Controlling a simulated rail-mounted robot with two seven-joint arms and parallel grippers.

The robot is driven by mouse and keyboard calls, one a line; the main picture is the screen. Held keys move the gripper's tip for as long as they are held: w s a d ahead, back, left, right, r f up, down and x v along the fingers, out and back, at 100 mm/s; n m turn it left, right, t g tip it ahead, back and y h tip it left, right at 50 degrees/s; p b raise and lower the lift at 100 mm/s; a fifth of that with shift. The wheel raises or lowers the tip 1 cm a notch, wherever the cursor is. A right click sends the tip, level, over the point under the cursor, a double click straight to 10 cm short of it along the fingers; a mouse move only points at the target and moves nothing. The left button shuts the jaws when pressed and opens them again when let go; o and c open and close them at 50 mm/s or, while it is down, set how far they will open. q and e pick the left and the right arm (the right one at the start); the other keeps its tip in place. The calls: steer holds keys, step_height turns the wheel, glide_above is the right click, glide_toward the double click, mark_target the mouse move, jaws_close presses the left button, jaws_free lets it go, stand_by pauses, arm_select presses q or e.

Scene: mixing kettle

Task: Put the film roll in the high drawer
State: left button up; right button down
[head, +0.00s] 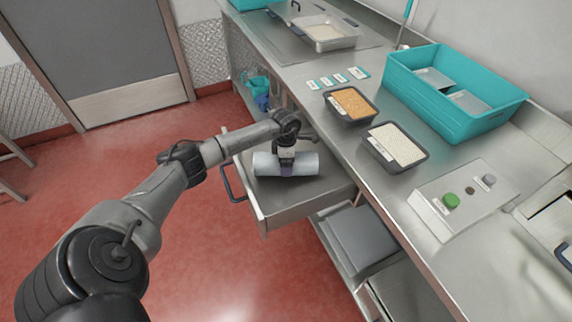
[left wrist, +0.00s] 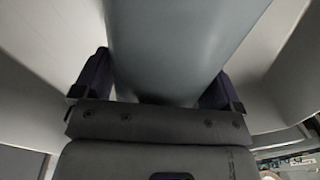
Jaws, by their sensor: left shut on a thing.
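The film roll (head: 306,162) is a whitish-blue cylinder, lying lengthwise across the picture in the head view. My left gripper (head: 287,170) is shut on its middle from above. In the left wrist view the roll (left wrist: 180,45) fills the space between the two dark fingers of the gripper (left wrist: 158,85). The high drawer (head: 300,200) is pulled out from under the counter, and the roll is over or inside it; I cannot tell whether it touches the drawer floor. The drawer's dark handle (head: 230,183) is on its left front. My right gripper is not in view.
The steel counter (head: 300,75) runs along the right. On it stand a tray of orange grains (head: 350,103), a tray of white grains (head: 397,145), a teal bin (head: 450,125) and a button box (head: 462,200). A grey lidded container (head: 360,240) sits below the drawer.

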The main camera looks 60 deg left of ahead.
arm_select(q)
steer(key=shift+f, duration=0.55)
steer(key=shift+f, duration=0.1)
steer(key=o, duration=1)
